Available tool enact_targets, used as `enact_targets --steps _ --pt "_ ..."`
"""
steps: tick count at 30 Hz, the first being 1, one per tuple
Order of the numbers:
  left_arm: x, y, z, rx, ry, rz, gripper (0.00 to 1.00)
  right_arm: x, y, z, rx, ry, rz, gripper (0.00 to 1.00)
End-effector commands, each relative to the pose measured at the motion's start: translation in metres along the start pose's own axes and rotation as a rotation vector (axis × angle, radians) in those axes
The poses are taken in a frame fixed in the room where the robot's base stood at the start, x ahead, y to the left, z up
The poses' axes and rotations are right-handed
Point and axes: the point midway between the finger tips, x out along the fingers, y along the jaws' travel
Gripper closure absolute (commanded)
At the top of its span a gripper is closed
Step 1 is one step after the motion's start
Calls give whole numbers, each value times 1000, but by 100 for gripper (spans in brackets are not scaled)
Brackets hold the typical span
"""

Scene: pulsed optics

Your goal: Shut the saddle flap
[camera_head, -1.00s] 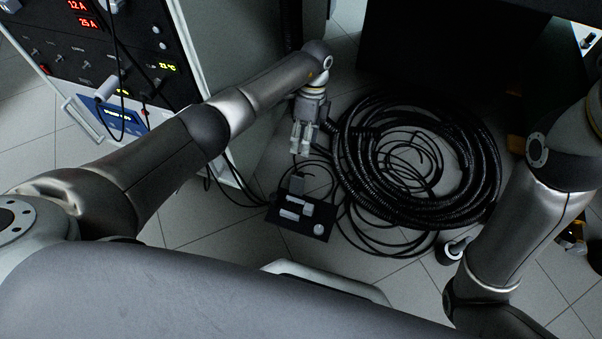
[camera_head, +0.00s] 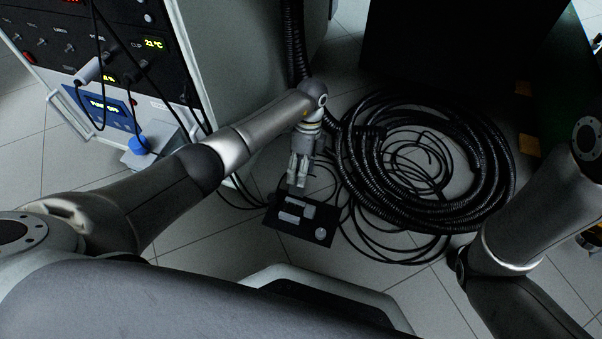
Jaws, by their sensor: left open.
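A small dark box (camera_head: 290,232) lies on the floor in front of the rack, with light grey blocks and a round pale knob (camera_head: 320,233) on its top. I take a small grey upright piece at its back edge to be the saddle flap; my left gripper now largely covers it, so its angle is unclear. My left gripper (camera_head: 297,181) is open and points down at the back edge of the box. I cannot tell whether its fingers touch anything. My right arm enters from the right, but its gripper is out of view.
A large coil of black corrugated hose (camera_head: 493,190) lies right of the box, with thin cables around it. The instrument rack (camera_head: 60,20) stands at left, with a blue-topped object (camera_head: 137,143) by it. Pale floor tiles (camera_head: 190,255) are clear at lower left.

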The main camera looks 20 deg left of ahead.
Motion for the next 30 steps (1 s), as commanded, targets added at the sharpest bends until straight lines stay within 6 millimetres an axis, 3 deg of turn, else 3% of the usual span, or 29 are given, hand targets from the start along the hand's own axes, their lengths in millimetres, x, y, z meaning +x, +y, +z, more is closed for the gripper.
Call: enact_targets --steps 9,21,30 --pt "2 0 0 -1 1 0 50 -1 0 -1 0 1 -1 52" --pt "2 0 0 0 0 -1 100 -1 0 -1 0 1 -1 52" --pt "2 0 1 -1 0 -3 100 -1 0 0 0 1 -1 52"
